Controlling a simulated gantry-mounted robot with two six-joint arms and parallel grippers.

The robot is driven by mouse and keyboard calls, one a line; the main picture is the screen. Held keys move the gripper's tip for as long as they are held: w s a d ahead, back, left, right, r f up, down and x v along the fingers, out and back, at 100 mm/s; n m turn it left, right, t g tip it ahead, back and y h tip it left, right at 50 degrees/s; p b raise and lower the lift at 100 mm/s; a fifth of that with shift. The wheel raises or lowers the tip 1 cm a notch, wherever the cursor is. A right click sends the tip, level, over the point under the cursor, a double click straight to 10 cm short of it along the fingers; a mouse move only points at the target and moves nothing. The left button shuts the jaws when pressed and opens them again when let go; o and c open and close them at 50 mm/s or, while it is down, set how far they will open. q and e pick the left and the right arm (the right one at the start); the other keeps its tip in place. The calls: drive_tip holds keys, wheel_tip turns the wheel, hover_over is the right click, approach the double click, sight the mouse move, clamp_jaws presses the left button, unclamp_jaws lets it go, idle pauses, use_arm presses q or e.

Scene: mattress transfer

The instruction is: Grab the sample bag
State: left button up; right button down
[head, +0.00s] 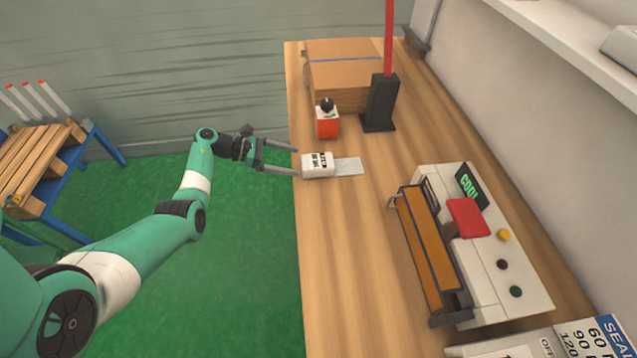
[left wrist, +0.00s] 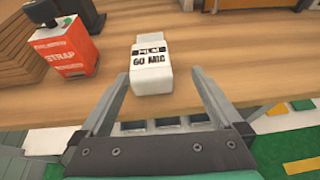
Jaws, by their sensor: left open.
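The sample bag (head: 317,165) is a small white packet with black print, lying near the left edge of the wooden table (head: 345,260). A flat pale grey strip (head: 348,166) extends from its right side. In the left wrist view the bag (left wrist: 152,80) lies ahead, between the lines of the two fingers. My left gripper (head: 296,161) is open and empty, its fingertips at the table's left edge, just short of the bag. The open fingers also show in the left wrist view (left wrist: 158,78). My right gripper is not in view.
A red strap box (head: 327,122) with a black top stands just behind the bag. Behind it are stacked cardboard (head: 345,75) and a black stand (head: 381,103) with a red pole. A sealing machine (head: 470,245) stands at the right. The table's front left is clear.

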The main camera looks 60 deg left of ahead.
sight(303, 163)
use_arm(q)
drive_tip(key=w+f+b, duration=0.2)
drive_tip(key=w+f, duration=0.1)
drive_tip(key=shift+w+f, duration=0.15)
drive_tip(key=shift+f, duration=0.15)
drive_tip(key=shift+w+d+n+y, duration=0.15)
drive_tip(key=shift+w+n+y, duration=0.15)
drive_tip(key=shift+w, duration=0.1)
drive_tip(key=b+x, duration=0.2)
drive_tip(key=x, duration=0.2)
drive_tip(key=shift+w+r, duration=0.1)
drive_tip(key=shift+w, duration=0.25)
drive_tip(key=shift+w+d, duration=0.15)
drive_tip(key=shift+w, duration=0.25)
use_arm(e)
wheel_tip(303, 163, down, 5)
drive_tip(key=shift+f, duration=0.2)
use_arm(q)
drive_tip(key=shift+c, duration=0.3)
